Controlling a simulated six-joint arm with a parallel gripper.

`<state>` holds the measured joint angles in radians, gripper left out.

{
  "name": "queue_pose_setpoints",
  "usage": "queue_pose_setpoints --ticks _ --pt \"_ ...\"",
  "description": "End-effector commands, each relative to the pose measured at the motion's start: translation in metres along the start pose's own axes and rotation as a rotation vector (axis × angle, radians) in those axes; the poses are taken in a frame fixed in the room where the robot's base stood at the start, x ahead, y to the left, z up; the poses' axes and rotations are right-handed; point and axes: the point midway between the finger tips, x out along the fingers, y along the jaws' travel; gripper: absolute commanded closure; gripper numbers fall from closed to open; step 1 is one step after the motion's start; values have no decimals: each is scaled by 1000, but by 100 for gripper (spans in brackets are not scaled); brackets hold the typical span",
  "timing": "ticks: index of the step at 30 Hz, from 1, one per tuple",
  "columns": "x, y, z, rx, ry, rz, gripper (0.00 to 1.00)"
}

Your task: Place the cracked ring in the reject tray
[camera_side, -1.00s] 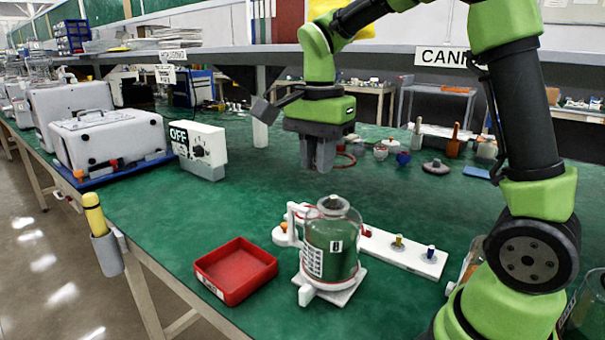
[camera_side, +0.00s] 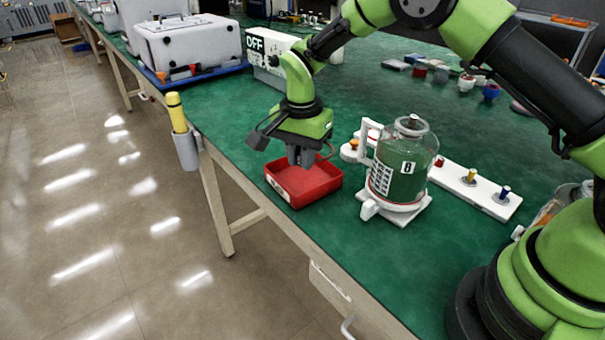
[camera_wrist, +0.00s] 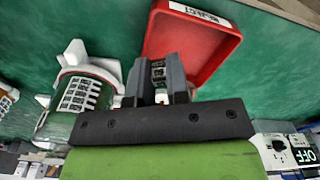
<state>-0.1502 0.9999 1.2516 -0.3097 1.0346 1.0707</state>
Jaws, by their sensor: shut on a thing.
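In the wrist view the fingertips (camera_wrist: 158,76) lie in front of the tray (camera_wrist: 222,58), which bears a REJECT label. Most of the ring is hidden by the fingers, and its crack cannot be made out. I see no other thing in the tray, though the gripper covers part of it.
A yellow marker (camera_side: 176,112) stands in a grey holder at the bench edge. Open green bench lies behind.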

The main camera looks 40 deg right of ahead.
Motion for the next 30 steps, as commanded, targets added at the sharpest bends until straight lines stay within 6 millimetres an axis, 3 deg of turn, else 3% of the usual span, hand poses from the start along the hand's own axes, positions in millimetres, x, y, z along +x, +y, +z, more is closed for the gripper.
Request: queue_pose_setpoints --ticks 13,26,27,30 --pt "51 0 1 1 -1 1 100" --pt "56 0 1 1 0 -1 100" --pt "56 0 1 1 0 -2 77" --pt "56 0 1 1 0 -2 59"
